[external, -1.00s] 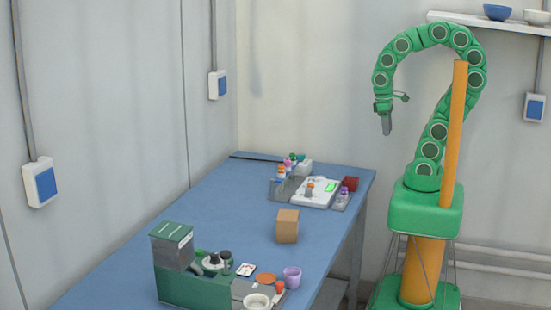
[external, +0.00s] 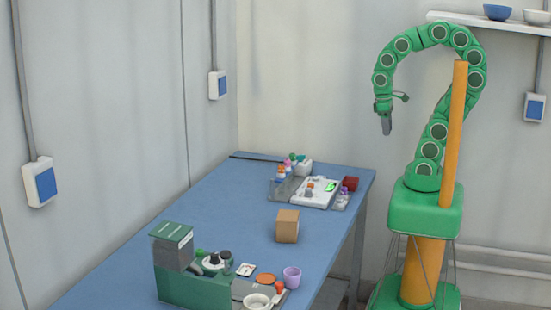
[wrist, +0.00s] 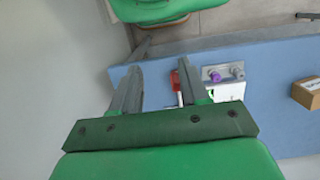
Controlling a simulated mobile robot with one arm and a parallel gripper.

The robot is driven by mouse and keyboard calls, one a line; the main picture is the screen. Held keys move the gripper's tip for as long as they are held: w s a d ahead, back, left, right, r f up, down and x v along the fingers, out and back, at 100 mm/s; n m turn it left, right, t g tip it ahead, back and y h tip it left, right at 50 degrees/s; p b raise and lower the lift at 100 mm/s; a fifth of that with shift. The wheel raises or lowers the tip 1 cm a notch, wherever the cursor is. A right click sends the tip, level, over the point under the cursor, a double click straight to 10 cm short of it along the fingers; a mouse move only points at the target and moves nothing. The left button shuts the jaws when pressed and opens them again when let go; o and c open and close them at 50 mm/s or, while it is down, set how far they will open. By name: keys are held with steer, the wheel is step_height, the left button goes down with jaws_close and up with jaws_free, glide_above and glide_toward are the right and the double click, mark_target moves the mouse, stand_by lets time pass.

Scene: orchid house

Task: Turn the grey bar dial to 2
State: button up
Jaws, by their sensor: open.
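My gripper (external: 386,123) hangs pointing down at the end of the curled green arm, in the air to the right of the blue table and well above it. In the wrist view its two grey fingers (wrist: 157,80) are apart with nothing between them. A white unit (external: 322,199) with a small green screen and small knobs sits on the far end of the table. A grey panel with purple knobs (wrist: 223,73) shows beyond the right finger in the wrist view. I cannot make out which part is the grey bar dial or its marks.
A green machine (external: 190,290) with a grey box stands at the table's near end. A cardboard box (external: 288,226) sits mid-table; a purple cup (external: 292,277) stands near the front. A red block (external: 350,184) is beside the white unit. Bare blue tabletop (external: 215,215) lies between.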

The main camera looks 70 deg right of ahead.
steer(key=shift+o, duration=0.4)
steer(key=shift+w+a, duration=0.1)
steer(key=shift+w, duration=0.25)
steer(key=n+h, duration=0.4)
steer(key=n, duration=1)
glide_above(308, 189)
steer(key=w+a, duration=0.1)
steer(key=a, duration=0.2)
step_height(308, 189, down, 14)
steer(key=shift+x, duration=3.7)
steer(key=shift+w+m, duration=0.1)
steer(key=shift+m, duration=0.2)
jaws_close()
